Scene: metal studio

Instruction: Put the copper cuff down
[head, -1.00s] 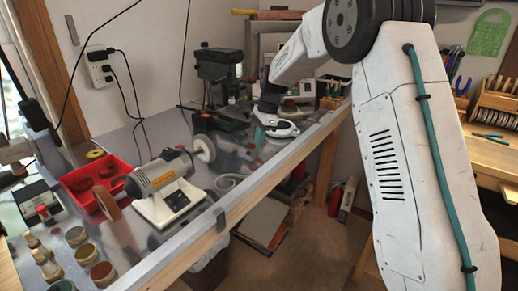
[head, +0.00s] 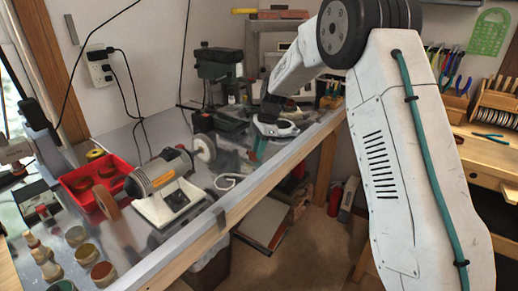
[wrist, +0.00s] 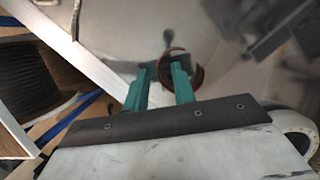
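The copper cuff (wrist: 200,72) is a thin, reddish-brown open ring in the wrist view, over the grey metal bench top. My gripper (wrist: 160,77) has two teal fingers standing clearly apart. The right finger overlaps the inside of the ring and the left finger is outside it, so one side of the ring lies between them. I cannot tell whether the cuff touches the bench or a finger.
A bench grinder (head: 165,185) and a red tray (head: 95,180) stand to the left on the bench. A green drill press (head: 218,75) stands behind. A white curled item (head: 228,183) lies near the bench's front edge. Several small jars line the near left.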

